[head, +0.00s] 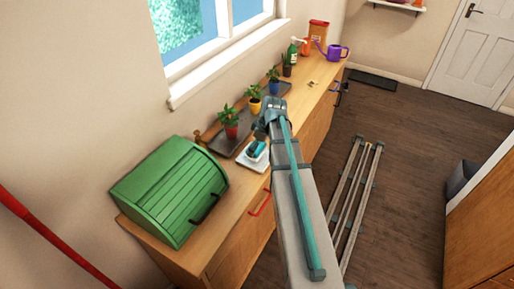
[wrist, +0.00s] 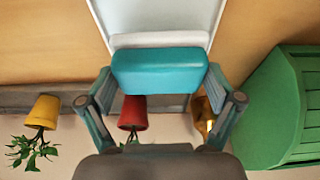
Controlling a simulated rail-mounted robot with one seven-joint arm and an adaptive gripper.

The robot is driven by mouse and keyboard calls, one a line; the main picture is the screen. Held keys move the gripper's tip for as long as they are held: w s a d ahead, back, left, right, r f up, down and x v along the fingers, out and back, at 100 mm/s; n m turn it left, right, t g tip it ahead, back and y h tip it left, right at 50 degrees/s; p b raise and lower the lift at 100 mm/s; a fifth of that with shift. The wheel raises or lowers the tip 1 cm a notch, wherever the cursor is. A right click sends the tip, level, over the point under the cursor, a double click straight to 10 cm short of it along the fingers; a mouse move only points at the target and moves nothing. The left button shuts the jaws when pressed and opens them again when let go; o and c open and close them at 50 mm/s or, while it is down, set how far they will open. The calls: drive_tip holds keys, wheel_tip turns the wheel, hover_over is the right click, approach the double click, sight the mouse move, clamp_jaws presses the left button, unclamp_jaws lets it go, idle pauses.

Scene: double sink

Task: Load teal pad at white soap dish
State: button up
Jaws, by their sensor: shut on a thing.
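The teal pad (wrist: 160,72) is between the two fingers of my gripper (wrist: 160,84) in the wrist view, with a pale layer along its far side. My gripper is shut on it. In the head view the teal pad (head: 258,148) shows just below my gripper (head: 262,141), over the white soap dish (head: 247,163). The white dish (wrist: 110,12) also shows behind the pad in the wrist view. The pad and my gripper hide part of the dish. I cannot tell whether the pad touches it.
A green bread bin (head: 172,190) stands left of the dish on the wooden counter. Potted plants in red (head: 231,130), yellow (head: 254,104) and blue pots stand behind, along the wall. A purple watering can (head: 335,52) and bottles stand at the far end.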

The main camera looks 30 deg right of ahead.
drive_tip(key=shift+r+p, duration=1.2)
drive_tip(key=shift+r, duration=1.25)
